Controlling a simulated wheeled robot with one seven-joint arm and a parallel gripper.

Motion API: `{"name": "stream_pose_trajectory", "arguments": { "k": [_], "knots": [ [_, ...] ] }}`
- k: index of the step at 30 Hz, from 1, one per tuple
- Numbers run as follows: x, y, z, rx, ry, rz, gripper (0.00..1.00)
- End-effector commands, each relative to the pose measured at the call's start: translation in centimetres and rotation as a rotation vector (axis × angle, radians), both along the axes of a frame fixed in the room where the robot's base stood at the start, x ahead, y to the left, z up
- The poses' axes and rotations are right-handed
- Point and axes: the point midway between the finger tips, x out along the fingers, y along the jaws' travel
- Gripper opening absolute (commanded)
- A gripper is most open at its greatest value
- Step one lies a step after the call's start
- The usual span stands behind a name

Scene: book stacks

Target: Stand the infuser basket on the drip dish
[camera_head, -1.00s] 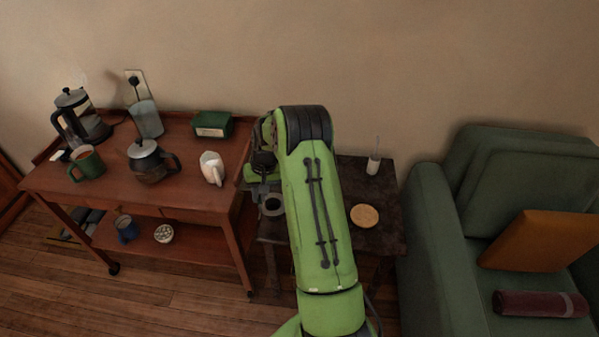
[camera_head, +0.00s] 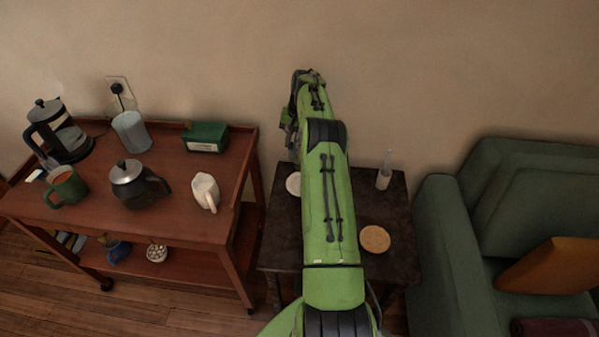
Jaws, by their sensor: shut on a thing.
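A small pale round dish, which looks like the drip dish (camera_head: 293,184), lies on the dark side table (camera_head: 285,240), just left of my arm and partly covered by it. My gripper (camera_head: 289,130) is at the far end of my arm, in the air above the back left of that table, above and behind the dish as seen. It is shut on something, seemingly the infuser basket. The basket is not clearly visible behind the gripper and arm. I cannot tell its tilt or its height above the dish.
A round tan coaster (camera_head: 375,239) and a small bottle with a thin stick (camera_head: 384,177) are on the table, right of my arm. A green armchair (camera_head: 440,230) stands right.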

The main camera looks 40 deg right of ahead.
Motion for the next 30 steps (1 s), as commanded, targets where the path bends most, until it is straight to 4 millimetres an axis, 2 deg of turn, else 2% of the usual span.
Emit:
{"name": "stream_pose_trajectory", "arguments": {
  "k": [2,5,9,18,28,29,30],
  "knots": [
    [0.0,0.0,-0.1,0.000,0.000,0.001,0.00],
    [0.0,0.0,-1.3,0.001,0.000,0.001,0.00],
    [-0.1,0.1,-4.5,0.002,0.002,0.002,0.00],
    [-0.1,0.1,-10.0,0.000,0.000,0.002,0.00],
    [0.0,0.1,-10.3,-0.001,-0.001,0.002,0.00],
    [0.0,0.1,-10.4,-0.001,-0.001,0.002,0.16],
    [0.0,0.1,-10.3,-0.001,-0.001,0.002,0.22]
  ]
}}
